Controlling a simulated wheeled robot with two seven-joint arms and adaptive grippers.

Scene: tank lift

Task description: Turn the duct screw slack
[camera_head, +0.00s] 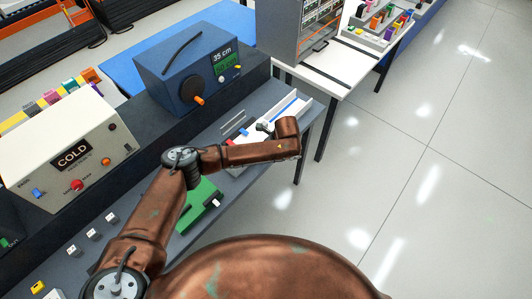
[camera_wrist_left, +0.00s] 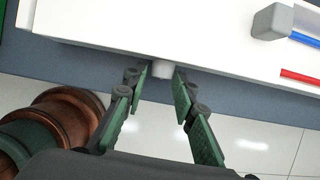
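The white cable duct (camera_head: 290,105) lies at the right end of the bench, with blue and red wires. In the left wrist view, the white duct's side (camera_wrist_left: 220,52) crosses the top. A short pale screw head (camera_wrist_left: 163,71) sticks out of it. My left gripper (camera_wrist_left: 163,80) has its green-padded fingertips on either side of the screw head, very close to it. I cannot tell whether both tips press on it. In the head view, my left gripper (camera_head: 265,127) is small and partly hidden by my arm at the duct. My right gripper is not in view.
A white COLD box (camera_head: 70,155) is at the left. A green block (camera_head: 203,204) lies beside my arm. Open floor (camera_head: 400,180) is to the right.

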